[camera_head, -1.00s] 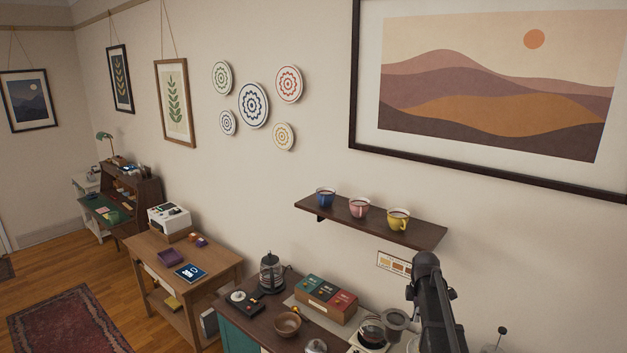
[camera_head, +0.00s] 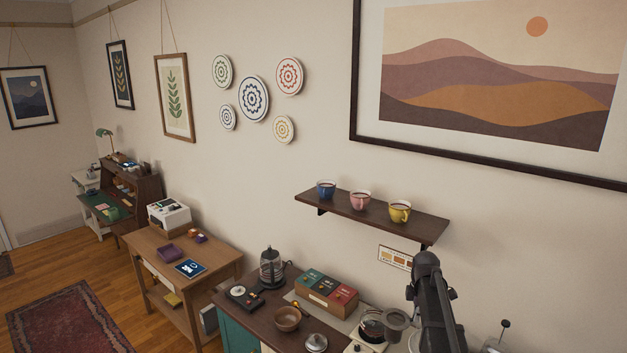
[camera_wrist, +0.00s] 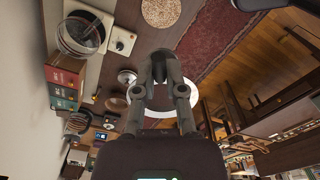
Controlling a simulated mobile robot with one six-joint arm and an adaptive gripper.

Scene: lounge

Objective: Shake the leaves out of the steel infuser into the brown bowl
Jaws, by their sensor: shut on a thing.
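My gripper (camera_wrist: 159,66) is shut on a small dark-grey thing between its fingertips, seen in the wrist view. The fingers hide most of it; it seems to be the steel infuser, but its body and any leaves cannot be made out. The brown bowl (camera_head: 287,318) stands on the dark sideboard, in front of the tea box. It also shows in the wrist view (camera_wrist: 117,102), left of and below the fingertips, apart from them. In the head view only a dark part of my arm shows at the lower right; the fingertips are out of view.
The sideboard (camera_head: 262,304) also bears a steel domed thing (camera_head: 316,342), a glass press (camera_head: 271,268), a tea box (camera_head: 326,291) and a glass carafe (camera_head: 371,324). A shelf (camera_head: 376,212) with three cups hangs above. A white-rimmed round thing (camera_wrist: 188,98) shows behind my fingers.

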